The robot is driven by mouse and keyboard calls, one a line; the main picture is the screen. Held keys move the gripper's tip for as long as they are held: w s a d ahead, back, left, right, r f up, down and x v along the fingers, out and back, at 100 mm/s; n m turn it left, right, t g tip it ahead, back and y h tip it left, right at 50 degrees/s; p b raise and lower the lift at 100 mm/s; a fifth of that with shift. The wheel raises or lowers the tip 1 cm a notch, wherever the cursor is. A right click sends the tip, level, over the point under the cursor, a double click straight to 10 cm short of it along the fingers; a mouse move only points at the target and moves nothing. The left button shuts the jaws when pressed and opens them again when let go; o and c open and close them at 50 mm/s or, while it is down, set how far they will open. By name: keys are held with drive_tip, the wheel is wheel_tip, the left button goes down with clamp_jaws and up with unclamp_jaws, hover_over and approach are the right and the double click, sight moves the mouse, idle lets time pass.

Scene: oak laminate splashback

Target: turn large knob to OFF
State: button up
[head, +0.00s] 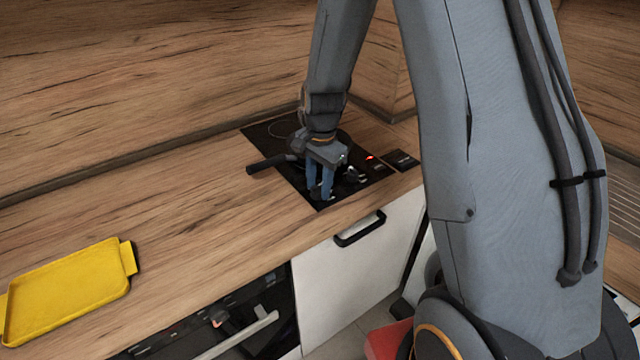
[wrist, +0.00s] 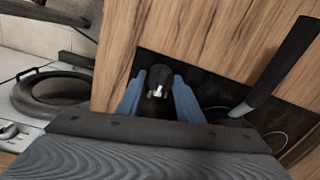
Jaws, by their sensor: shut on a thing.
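My gripper (head: 320,194) points down over the front of a black cooktop (head: 262,132) in the head view. In the wrist view its blue fingers (wrist: 158,98) are shut on a dark round knob (wrist: 160,74), one finger on each side. The knob has a pale silver mark on its near part. In the head view the fingers and wrist hide most of the knob area, and I cannot read any OFF marking. A small red light (head: 369,157) glows at the cooktop's right side.
A pan with a black handle (head: 268,164) sits on the cooktop, its handle sticking out left beside my wrist; the handle (wrist: 282,66) also shows in the wrist view. A yellow tray (head: 68,290) lies at the left. The wooden counter (head: 190,190) between is clear.

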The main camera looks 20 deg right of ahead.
drive_tip(key=n, duration=0.4)
drive_tip(key=shift+w+n, duration=0.1)
drive_tip(key=shift+n, duration=0.2)
drive_tip(key=n, duration=0.4)
drive_tip(key=shift+w+n+b, duration=0.1)
drive_tip(key=shift+n+b, duration=0.2)
drive_tip(key=shift+b, duration=0.05)
drive_tip(key=n, duration=0.4)
drive_tip(key=shift+g, duration=0.3)
drive_tip(key=shift+w+r+n+b, duration=0.1)
drive_tip(key=shift+n+b, duration=0.35)
drive_tip(key=shift+n, duration=1.95)
drive_tip(key=o, duration=1.1)
drive_tip(key=shift+c, duration=0.2)
